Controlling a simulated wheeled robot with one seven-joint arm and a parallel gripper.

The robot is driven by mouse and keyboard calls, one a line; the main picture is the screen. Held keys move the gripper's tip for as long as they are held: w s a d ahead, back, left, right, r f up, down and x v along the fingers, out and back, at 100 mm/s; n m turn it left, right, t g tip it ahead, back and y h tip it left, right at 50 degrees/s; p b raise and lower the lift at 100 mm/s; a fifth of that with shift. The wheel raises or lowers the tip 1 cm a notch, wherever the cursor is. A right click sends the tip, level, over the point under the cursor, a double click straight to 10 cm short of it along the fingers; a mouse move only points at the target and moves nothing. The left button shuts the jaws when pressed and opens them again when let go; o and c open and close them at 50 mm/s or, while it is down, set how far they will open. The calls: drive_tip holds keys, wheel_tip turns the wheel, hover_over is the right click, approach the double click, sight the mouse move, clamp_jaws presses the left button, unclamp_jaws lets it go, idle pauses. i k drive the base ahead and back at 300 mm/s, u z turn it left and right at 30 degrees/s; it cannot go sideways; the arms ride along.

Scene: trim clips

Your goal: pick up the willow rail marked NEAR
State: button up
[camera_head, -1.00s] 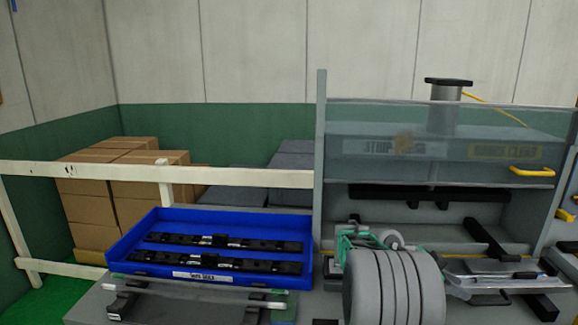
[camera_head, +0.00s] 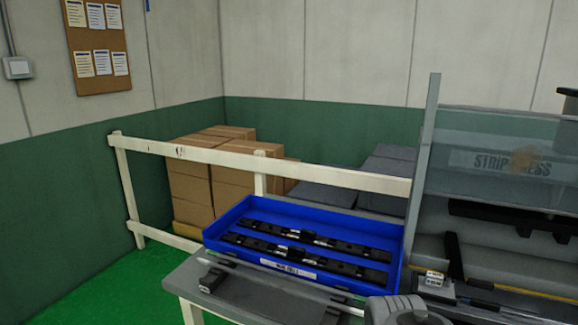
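Two dark rails lie side by side in a blue tray, a farther one (camera_head: 300,234) and a nearer one (camera_head: 290,257), each with silvery parts near its middle. A pale thin rod (camera_head: 262,273) lies across dark supports on the bench in front of the tray. I cannot read NEAR on any of these, nor tell which is the willow rail. My gripper is not in view; only a grey rounded part of my arm shows at the bottom right edge.
The blue tray (camera_head: 223,224) has a partly legible white label on its front. A grey bench (camera_head: 185,280) carries it. A white rail fence (camera_head: 210,154) stands behind, with brown boxes (camera_head: 190,185) beyond. A grey press with a clear guard (camera_head: 480,125) stands right. Green floor is clear at left.

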sight(295, 254)
drive_tip(key=u, duration=0.75)
drive_tip(key=i, duration=0.85)
drive_tip(key=u, duration=0.85)
drive_tip(key=i, duration=0.85)
drive_tip(key=u, duration=0.1)
